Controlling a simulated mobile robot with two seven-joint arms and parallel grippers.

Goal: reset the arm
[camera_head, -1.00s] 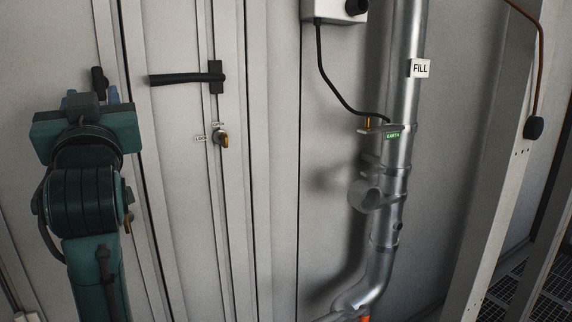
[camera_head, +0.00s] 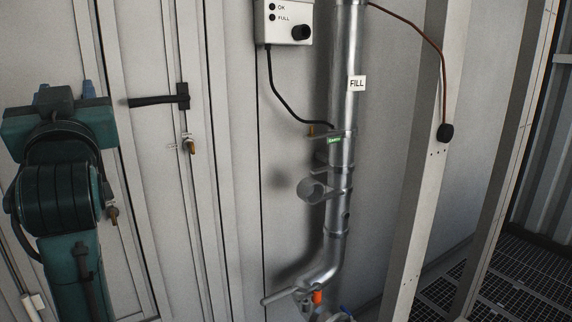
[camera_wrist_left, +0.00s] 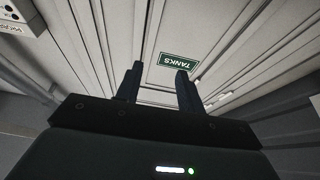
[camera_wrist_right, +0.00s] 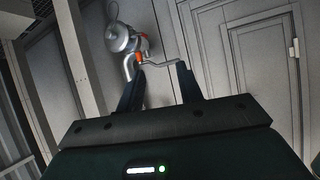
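My left gripper (camera_head: 65,92) is at the left of the head view, in front of the grey cabinet doors. In the left wrist view its two fingers (camera_wrist_left: 158,85) stand apart with nothing between them; a green TANKS sign (camera_wrist_left: 179,61) is beyond them. My right gripper is outside the head view. In the right wrist view its fingers (camera_wrist_right: 160,78) are apart and empty. Beyond them is the lower end of a metal pipe with an orange part (camera_wrist_right: 139,58).
The FILL pipe (camera_head: 340,185) runs down the wall, with a green EARTH label (camera_head: 334,140). A control box (camera_head: 285,22) has a black knob. A black door handle (camera_head: 158,100) is right of my left arm. Pale posts (camera_head: 425,170) and a grated floor (camera_head: 530,265) are at right.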

